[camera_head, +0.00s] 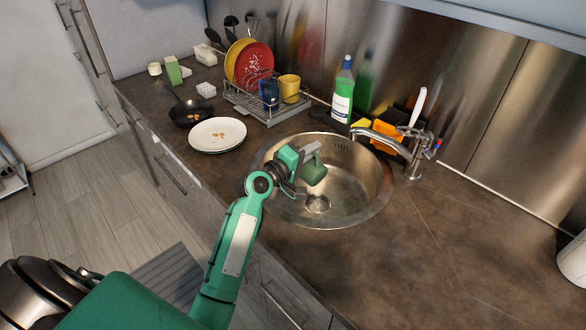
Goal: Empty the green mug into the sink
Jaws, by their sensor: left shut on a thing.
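The green mug (315,172) is held over the round steel sink (358,196). It looks tilted, but its opening and contents are too small to make out. My left gripper (301,166) is shut on the mug, above the left part of the basin. The gripper's fingers partly hide the mug. The sink drain (317,203) shows below the mug. My right gripper is not in view.
A steel faucet (385,140) reaches over the sink from the right. A green soap bottle (343,92) and a dish rack (268,108) stand behind. A white plate (217,135) and a black pan (191,113) lie left. The counter right of the sink is mostly clear.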

